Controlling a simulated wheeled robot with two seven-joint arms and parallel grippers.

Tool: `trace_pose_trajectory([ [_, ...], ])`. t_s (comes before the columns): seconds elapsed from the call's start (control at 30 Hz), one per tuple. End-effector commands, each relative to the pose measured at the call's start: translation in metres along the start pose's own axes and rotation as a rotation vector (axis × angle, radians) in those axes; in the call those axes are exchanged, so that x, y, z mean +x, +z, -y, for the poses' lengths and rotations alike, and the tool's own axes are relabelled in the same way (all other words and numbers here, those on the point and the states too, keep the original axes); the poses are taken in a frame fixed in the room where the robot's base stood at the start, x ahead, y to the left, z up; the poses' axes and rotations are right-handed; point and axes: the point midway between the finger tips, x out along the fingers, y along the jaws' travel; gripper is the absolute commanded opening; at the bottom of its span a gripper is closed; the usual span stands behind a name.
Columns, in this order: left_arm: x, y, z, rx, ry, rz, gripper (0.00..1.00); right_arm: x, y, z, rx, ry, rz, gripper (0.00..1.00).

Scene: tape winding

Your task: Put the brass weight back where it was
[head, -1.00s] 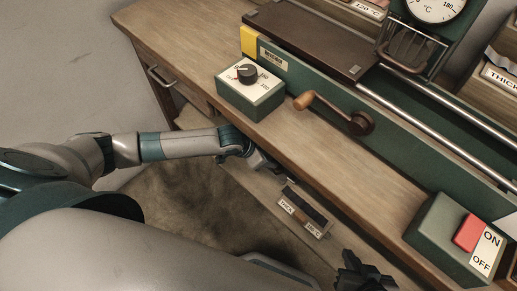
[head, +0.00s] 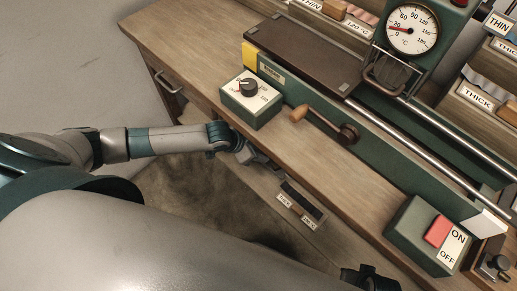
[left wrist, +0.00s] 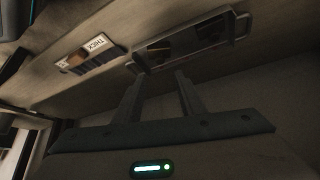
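I cannot make out a brass weight in either view. My left gripper (head: 268,165) is low in front of the bench's near edge, beside a lower panel (head: 268,185) with a dark slot and small labels. In the left wrist view its two fingers (left wrist: 160,98) stand apart with nothing between them. They point towards a dark plate with a metal frame (left wrist: 190,45); a THICK label (left wrist: 97,45) is to its left. My right gripper (head: 370,280) is a dark shape cut off by the bottom edge, so its fingers and anything held are hidden.
The wooden bench (head: 200,60) carries a dial box (head: 250,110), a crank (head: 320,122), metal rails (head: 425,145), a temperature gauge (head: 411,30) and an ON/OFF box (head: 405,225). Labelled bins (head: 478,92) stand at the right. A drawer handle (head: 168,82) is at the left.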

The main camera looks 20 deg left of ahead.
Motion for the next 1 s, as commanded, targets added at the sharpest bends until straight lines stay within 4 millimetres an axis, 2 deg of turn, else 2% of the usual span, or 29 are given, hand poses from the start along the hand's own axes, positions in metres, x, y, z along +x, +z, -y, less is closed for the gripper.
trace_pose_trajectory([
  [0.77, -0.001, 0.000, 0.000, 0.000, 0.000, 0.000, 0.37, 0.003, 0.001, -0.001, 0.000, 0.001, 0.005, 0.00],
  [0.87, -0.001, 0.000, -0.003, 0.000, 0.002, -0.001, 0.37, 0.003, 0.001, -0.001, 0.000, 0.001, 0.005, 0.00],
  [1.0, 0.002, -0.002, -0.018, -0.003, 0.011, -0.005, 0.37, 0.003, 0.001, -0.001, 0.000, 0.001, 0.005, 0.00],
])
